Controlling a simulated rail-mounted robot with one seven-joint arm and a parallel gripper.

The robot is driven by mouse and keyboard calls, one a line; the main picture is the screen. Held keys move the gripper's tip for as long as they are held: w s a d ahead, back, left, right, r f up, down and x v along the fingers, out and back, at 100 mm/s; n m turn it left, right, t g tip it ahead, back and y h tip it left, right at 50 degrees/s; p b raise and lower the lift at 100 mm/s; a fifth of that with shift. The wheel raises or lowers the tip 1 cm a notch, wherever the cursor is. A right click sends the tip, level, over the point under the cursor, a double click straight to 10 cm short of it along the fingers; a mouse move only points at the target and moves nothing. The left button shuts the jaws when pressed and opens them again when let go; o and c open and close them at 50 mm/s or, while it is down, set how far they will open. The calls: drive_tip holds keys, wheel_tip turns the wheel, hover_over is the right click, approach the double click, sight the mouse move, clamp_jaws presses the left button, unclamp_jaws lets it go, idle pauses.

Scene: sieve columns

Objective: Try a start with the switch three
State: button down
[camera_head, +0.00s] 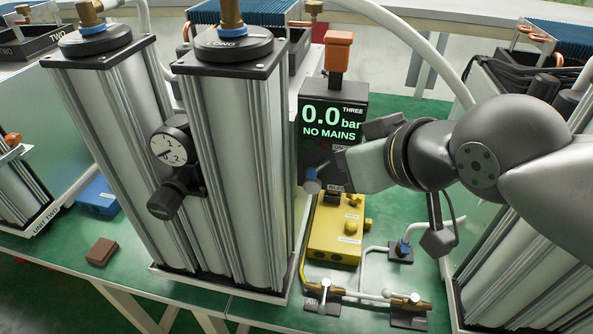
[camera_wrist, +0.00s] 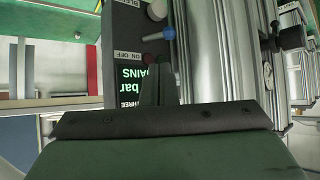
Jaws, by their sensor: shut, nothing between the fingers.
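The control box of unit three (camera_head: 333,112) is dark, and its lit display reads "0.0 bar" and "NO MAINS". It shows upside down in the wrist view (camera_wrist: 125,75). Below the display is an ON/OFF label (camera_wrist: 133,56) with a small reddish switch (camera_wrist: 149,59) beside it. My gripper (camera_wrist: 160,72) is shut and empty, its fingers pointing at the box front close to this switch. I cannot tell whether they touch it. In the head view my gripper covers part of the label, and the switch's position is unclear.
A blue-tipped lever (camera_head: 312,186) sticks out below the switch, close to my fingers. Tall metal columns (camera_head: 235,150) with a gauge (camera_head: 168,150) stand left of the box. A yellow box (camera_head: 335,230) and brass valves (camera_head: 405,302) lie below on the green bench.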

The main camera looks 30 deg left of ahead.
sight(311, 168)
drive_tip(key=shift+s+a+r+n+y, duration=0.3)
drive_tip(key=shift+s+a, duration=0.1)
drive_tip(key=shift+a, duration=0.15)
drive_tip(key=p+x, duration=0.1)
drive_tip(key=x, duration=0.9)
drive_tip(key=shift+s+f, duration=0.1)
